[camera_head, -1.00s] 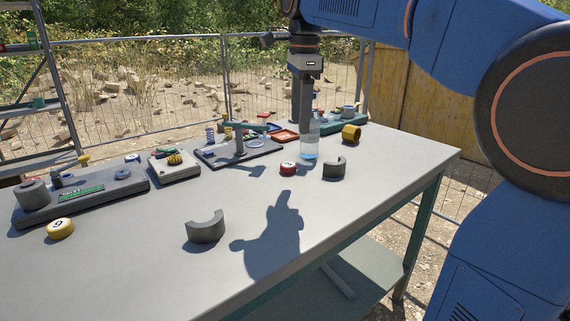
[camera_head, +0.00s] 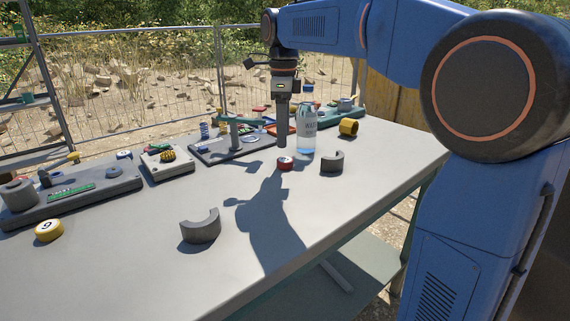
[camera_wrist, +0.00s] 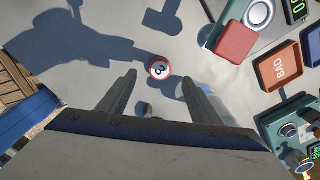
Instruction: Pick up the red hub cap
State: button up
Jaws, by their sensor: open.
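The red hub cap (camera_head: 285,163) lies flat on the grey table (camera_head: 150,255), a small red disc with a pale face and a dark mark. In the wrist view the hub cap (camera_wrist: 159,68) lies a little beyond the fingertips and near the middle between them. My gripper (camera_head: 281,146) points down just above the hub cap in the head view. In the wrist view my gripper (camera_wrist: 158,80) has its two fingers well apart with nothing between them.
A clear water bottle (camera_head: 306,130) stands close to the right of the gripper. The near table is mostly clear.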

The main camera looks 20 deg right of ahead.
aim_at(285, 159)
jog(key=shift+d+f, duration=0.15)
jog(key=shift+f, duration=1.75)
jog(key=shift+d+f, duration=0.1)
jog(key=shift+f, duration=1.75)
jog(key=c, duration=1.1)
